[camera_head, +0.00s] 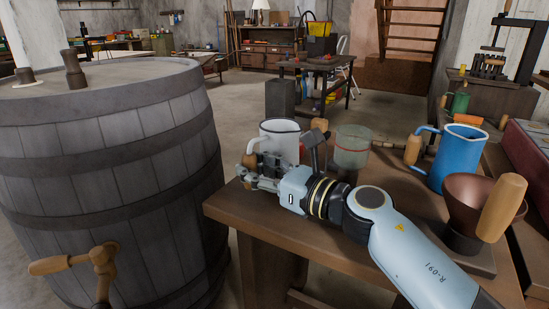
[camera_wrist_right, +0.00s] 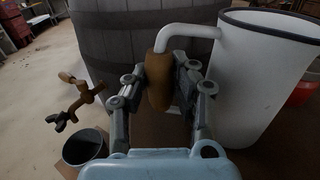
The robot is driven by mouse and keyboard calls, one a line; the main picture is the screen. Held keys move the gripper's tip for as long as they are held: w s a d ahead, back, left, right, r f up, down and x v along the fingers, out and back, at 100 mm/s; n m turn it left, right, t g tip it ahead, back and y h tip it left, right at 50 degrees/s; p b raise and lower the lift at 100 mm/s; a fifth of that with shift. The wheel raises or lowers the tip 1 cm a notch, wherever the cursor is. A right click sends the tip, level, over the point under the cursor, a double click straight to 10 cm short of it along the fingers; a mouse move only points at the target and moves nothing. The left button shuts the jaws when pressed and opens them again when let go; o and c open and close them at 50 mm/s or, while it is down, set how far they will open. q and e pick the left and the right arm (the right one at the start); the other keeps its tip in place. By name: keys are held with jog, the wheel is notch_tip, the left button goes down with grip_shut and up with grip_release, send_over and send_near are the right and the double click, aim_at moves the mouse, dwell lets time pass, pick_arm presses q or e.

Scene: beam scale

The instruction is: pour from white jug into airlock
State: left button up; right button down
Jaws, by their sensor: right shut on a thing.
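The white jug (camera_head: 280,136), with a dark rim, is upright at the table's far left corner. In the right wrist view the white jug (camera_wrist_right: 262,82) fills the right side. My right gripper (camera_head: 258,170) is shut on the jug's wooden handle grip; the grip sits between the fingers in the right wrist view (camera_wrist_right: 159,82). I cannot tell whether the jug's base touches the table. On the barrel top stand a dark stepped fitting (camera_head: 74,70) and a pale disc with a short stem (camera_head: 25,79); I cannot tell which is the airlock. My left gripper is not in view.
The large grey barrel (camera_head: 110,140) with a wooden tap (camera_head: 85,262) stands left of the wooden table (camera_head: 255,222).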

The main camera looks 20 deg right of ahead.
pick_arm(q)
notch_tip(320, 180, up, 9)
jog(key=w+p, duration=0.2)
jog(key=p, duration=0.7)
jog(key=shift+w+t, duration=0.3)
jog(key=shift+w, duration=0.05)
pick_arm(e)
notch_tip(320, 180, up, 18)
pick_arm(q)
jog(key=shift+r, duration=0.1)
pick_arm(e)
jog(key=c, duration=1.7)
grip_release()
jog(key=shift+r, duration=0.1)
grip_shut()
